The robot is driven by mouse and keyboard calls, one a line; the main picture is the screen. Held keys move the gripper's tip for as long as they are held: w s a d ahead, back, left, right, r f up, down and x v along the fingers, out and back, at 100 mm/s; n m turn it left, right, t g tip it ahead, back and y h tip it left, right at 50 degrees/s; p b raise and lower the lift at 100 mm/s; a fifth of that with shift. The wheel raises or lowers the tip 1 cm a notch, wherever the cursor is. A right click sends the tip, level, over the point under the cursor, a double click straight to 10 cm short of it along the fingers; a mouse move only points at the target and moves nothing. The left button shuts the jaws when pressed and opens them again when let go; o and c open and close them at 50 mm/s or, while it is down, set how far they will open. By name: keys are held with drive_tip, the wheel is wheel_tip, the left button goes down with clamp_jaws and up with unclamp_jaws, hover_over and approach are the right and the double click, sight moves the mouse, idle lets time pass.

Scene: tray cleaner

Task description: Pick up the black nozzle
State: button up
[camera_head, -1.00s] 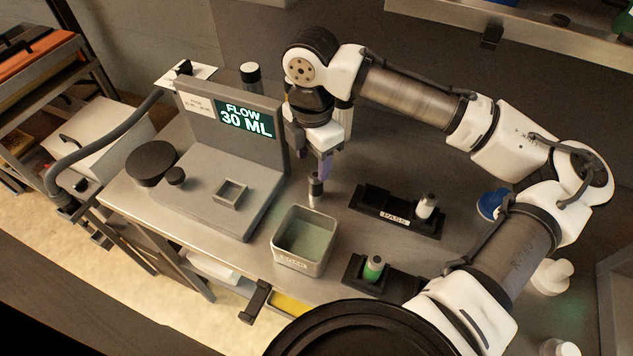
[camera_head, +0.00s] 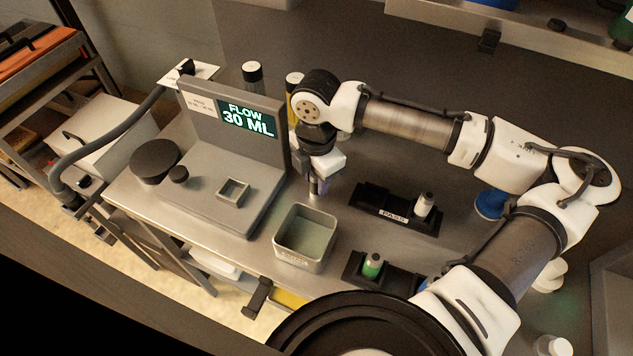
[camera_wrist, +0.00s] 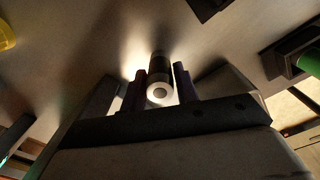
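The black nozzle (camera_wrist: 160,68) is a small dark cylinder with a pale ring-shaped end facing the wrist camera. It stands on the metal bench. My gripper (camera_wrist: 161,88) is open, with one dark finger on each side of the nozzle. A narrow gap shows at the right finger; the left finger is very close to the nozzle, and I cannot tell whether it touches. In the head view my gripper (camera_head: 315,187) is low over the bench, pointing down, and hides most of the nozzle.
A grey open bin (camera_head: 329,243) stands just in front of my gripper. The PASS rack (camera_head: 382,212) with a white-capped vial is to the right. Another rack (camera_head: 409,284) holds a green vial. The flow station (camera_head: 262,165) is close on the left.

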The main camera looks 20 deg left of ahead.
drive_tip(key=c, duration=0.5)
drive_tip(key=shift+c, duration=0.2)
drive_tip(key=shift+r, duration=0.15)
